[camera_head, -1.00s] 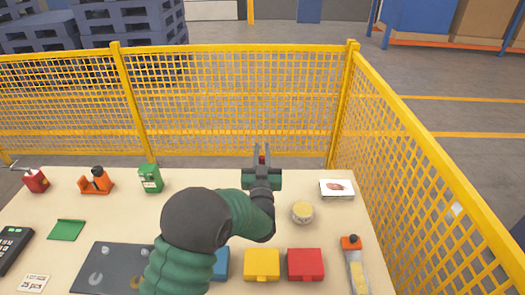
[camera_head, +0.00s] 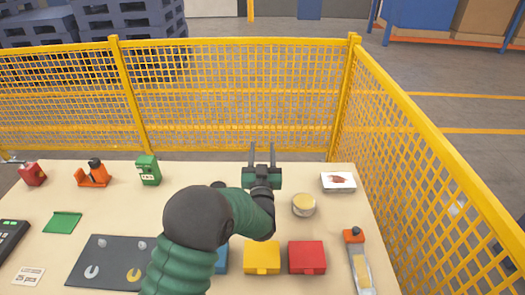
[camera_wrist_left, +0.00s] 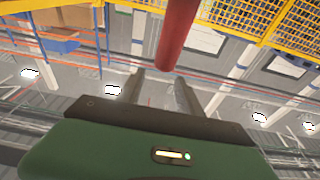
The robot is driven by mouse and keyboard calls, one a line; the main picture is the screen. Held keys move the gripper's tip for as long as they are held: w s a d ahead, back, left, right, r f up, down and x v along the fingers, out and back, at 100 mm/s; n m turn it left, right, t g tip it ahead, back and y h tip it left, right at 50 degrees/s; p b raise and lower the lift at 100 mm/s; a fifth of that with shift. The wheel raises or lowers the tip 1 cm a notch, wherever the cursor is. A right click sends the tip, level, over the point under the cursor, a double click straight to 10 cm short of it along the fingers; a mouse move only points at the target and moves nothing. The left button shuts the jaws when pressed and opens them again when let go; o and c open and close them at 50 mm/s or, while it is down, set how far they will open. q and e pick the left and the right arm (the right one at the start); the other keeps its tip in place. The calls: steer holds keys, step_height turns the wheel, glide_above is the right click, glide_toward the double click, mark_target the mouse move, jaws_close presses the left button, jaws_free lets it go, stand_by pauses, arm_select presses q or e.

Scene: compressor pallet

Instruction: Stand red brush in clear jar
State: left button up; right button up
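My left gripper (camera_head: 262,147) points away from me above the table's far edge. Its two fingers are spread apart, with nothing seen between them in the head view. The left wrist view shows the fingers (camera_wrist_left: 159,78) apart. A red rod (camera_wrist_left: 177,32), likely the red brush, runs in from the top there, its end near the gap between the fingers; I see no finger closed on it. The brush is not visible in the head view. I cannot make out a clear jar; my left arm hides part of the table. My right gripper is not in view.
On the table are a round yellow-topped tub (camera_head: 303,205), a white picture box (camera_head: 338,181), a yellow box (camera_head: 261,257), a red box (camera_head: 306,257), an orange-ended tool (camera_head: 357,260) and a dark tray (camera_head: 88,254). Yellow mesh fencing (camera_head: 230,95) stands behind and at right.

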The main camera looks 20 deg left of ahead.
arm_select(q)
steer(key=b+v, duration=0.1)
steer(key=v, duration=1.5)
steer(key=shift+s, duration=0.35)
steer(key=shift+d+f, duration=0.1)
